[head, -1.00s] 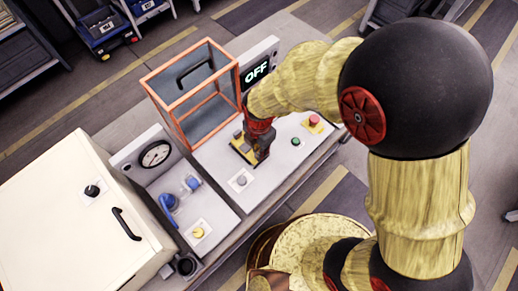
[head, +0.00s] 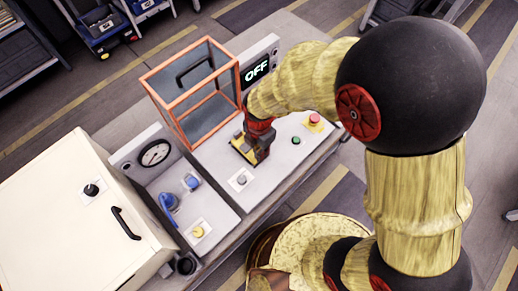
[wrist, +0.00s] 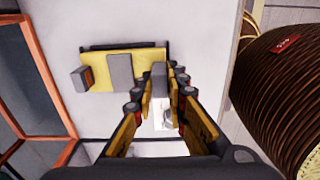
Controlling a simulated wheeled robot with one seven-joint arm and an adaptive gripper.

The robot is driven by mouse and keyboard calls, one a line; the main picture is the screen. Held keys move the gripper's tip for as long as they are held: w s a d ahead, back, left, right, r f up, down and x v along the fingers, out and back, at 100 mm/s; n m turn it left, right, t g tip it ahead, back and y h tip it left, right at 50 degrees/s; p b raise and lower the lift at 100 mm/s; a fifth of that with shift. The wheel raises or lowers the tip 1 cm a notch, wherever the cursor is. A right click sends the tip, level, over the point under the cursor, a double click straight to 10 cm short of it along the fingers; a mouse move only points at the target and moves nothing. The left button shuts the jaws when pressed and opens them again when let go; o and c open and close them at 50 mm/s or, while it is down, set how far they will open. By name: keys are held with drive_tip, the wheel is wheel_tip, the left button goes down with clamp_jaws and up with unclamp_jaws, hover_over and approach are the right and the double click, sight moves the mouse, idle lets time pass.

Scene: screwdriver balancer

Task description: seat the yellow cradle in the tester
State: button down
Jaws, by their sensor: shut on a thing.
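The yellow cradle (head: 240,149) is at the tester's white deck, just right of the orange-framed enclosure. In the wrist view the cradle (wrist: 90,66) shows as a yellow plate with grey blocks and a dark strip along its far edge. My gripper (wrist: 160,88) is shut on the cradle's grey upright piece at its right end; in the head view my gripper (head: 258,156) partly covers the cradle. I cannot tell whether the cradle touches the deck. The tester (head: 221,187) is a white console with a display (head: 257,71) reading OFF.
The orange-framed clear enclosure (head: 150,79) stands close to the left of my gripper. The deck has a red button (head: 315,119), a green button (head: 296,141) and a grey button (head: 241,180). A gauge panel (head: 155,154) and white cabinet (head: 65,210) stand further left.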

drive_tip(key=shift+w+r, duration=0.1)
idle(0.3)
drive_tip(key=c, duration=2.2)
unclamp_jaws()
drive_tip(key=o, duration=0.5)
wheel_tip(320, 180, up, 12)
drive_tip(key=shift+f, duration=0.1)
wheel_tip(320, 180, up, 12)
drive_tip(key=p, duration=0.9)
